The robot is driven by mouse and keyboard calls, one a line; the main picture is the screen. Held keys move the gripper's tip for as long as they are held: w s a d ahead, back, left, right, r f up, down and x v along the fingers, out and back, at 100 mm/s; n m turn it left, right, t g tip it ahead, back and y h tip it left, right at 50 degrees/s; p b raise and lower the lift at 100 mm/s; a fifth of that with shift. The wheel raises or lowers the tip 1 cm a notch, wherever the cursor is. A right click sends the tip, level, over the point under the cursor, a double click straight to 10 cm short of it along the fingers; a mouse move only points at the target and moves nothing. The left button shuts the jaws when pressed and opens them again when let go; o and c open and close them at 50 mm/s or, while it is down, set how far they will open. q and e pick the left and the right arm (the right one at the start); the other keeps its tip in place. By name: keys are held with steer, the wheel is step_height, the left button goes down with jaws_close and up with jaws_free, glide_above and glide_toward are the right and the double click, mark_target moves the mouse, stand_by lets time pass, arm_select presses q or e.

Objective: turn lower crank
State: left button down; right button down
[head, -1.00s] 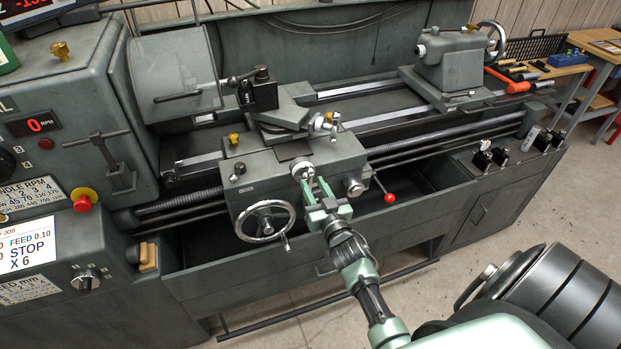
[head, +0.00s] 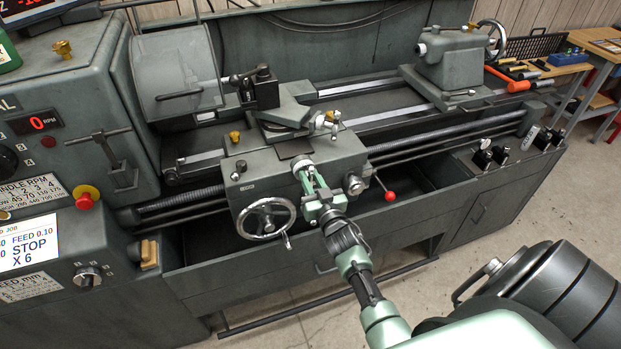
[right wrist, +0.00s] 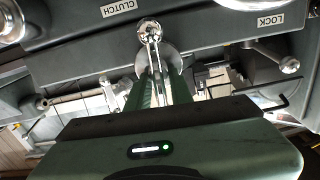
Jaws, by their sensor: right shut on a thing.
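The lower crank (head: 302,164) is a bright metal crank on the front of the lathe carriage (head: 262,180). My right gripper (head: 312,185) reaches it from below and in front, with green fingers shut on its handle. In the right wrist view the crank's round end (right wrist: 148,29) and thin arm show between the close fingers (right wrist: 154,80), and a round hub sits behind them. The fingers hide much of the handle. The upper crank (head: 328,121) sits higher, by the tool slide, and is free. My left gripper is not in view.
A large handwheel (head: 266,218) is left of my right gripper, and a red-knobbed lever (head: 389,196) is to its right. A chrome knob (head: 354,184) is close by on the carriage front. The chip tray lies below, with open floor in front.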

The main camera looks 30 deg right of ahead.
steer(key=n, duration=0.1)
steer(key=n+b, duration=0.1)
steer(key=n, duration=0.3)
steer(key=shift+a+f+b, duration=0.15)
steer(key=shift+a+b, duration=0.1)
steer(key=shift+b, duration=0.15)
steer(key=shift+a+f+n+b, duration=0.15)
steer(key=shift+n+b, duration=0.65)
steer(key=shift+n, duration=1.4)
steer(key=c, duration=1.5)
jaws_free()
steer(key=shift+a, duration=0.1)
steer(key=b+v, duration=0.1)
steer(key=v, duration=0.6)
steer(key=shift+s, duration=0.35)
